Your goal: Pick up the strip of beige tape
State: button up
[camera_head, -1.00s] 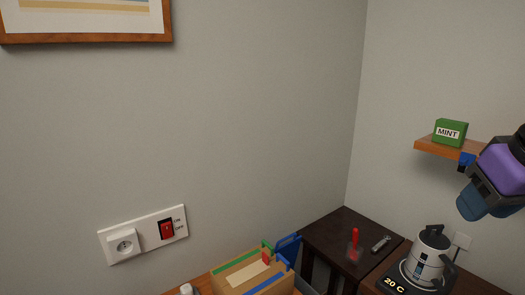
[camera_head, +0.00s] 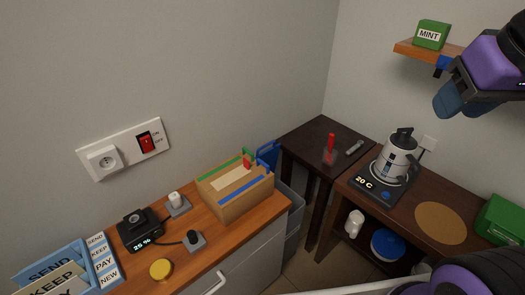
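A flat beige strip (camera_head: 235,178), which looks like the beige tape, lies along the top of an open light-brown box (camera_head: 240,204). It sits between a green strip and a blue strip, and a red piece stands at its far end. The box stands on the wooden counter, near its right end. My gripper (camera_head: 452,99) is at the upper right in front of the shelf, far from the box. My purple wrist and the frame edge cut into the view of it, and its fingers cannot be made out clearly.
A dark side table (camera_head: 308,140) holds a red-handled tool (camera_head: 331,143). A kettle (camera_head: 398,158) stands on a scale on the right-hand table. A black device (camera_head: 137,230) and letter holders (camera_head: 60,270) are on the counter. The shelf (camera_head: 408,48) bears a green MINT box (camera_head: 432,34).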

aim_at(224, 182)
jog(key=i+u, duration=0.1)
jog(key=u, duration=0.3)
jog(key=i+u, duration=0.1)
jog(key=u, duration=0.25)
jog(key=i+l+u, duration=0.1)
jog(key=u, duration=0.3)
